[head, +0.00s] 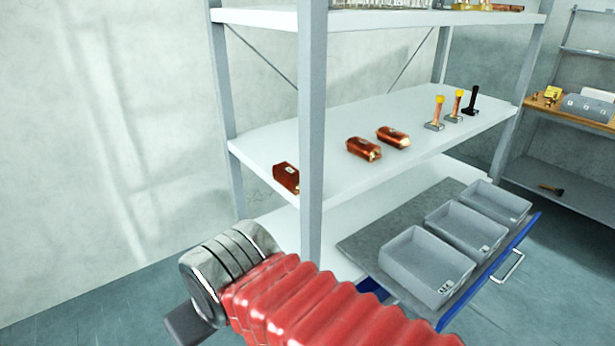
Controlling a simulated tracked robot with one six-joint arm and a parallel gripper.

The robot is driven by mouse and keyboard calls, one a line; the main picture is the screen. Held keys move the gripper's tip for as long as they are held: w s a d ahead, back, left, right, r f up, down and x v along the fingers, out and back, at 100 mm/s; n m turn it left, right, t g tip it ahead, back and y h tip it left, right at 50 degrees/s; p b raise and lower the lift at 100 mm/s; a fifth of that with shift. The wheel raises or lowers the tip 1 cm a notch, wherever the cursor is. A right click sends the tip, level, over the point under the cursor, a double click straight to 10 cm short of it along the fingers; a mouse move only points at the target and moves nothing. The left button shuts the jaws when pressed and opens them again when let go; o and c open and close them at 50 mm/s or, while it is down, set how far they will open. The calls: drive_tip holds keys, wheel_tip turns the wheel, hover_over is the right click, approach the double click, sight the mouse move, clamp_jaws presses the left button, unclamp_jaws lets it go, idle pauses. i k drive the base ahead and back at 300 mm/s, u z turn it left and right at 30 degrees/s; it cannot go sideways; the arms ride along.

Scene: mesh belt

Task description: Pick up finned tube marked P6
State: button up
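No marking P6 is legible, so I cannot tell which piece is the finned tube marked P6. Three copper-coloured pieces lie on the middle shelf: a left one (286,177) partly behind the front post, a middle one (363,149) and a right one (393,137). They bear small pale labels too small to read. Further right stand two upright pieces with yellow tops, one (439,112) left of the other (457,105), and a black upright piece (472,100). Of my gripper (188,326), only a dark part shows below my metal wrist, left of and below the shelf pieces; its fingertips are hidden.
The front post (312,120) stands between my arm and the shelf (350,185). Three grey bins (425,262) sit on a blue-edged tray at lower right. Another shelf with small parts (585,105) stands at far right. The shelf between the left and middle copper pieces is clear.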

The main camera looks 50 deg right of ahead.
sight(283, 173)
drive_tip(key=u, duration=0.05)
drive_tip(key=i, duration=1)
drive_tip(key=z, duration=0.1)
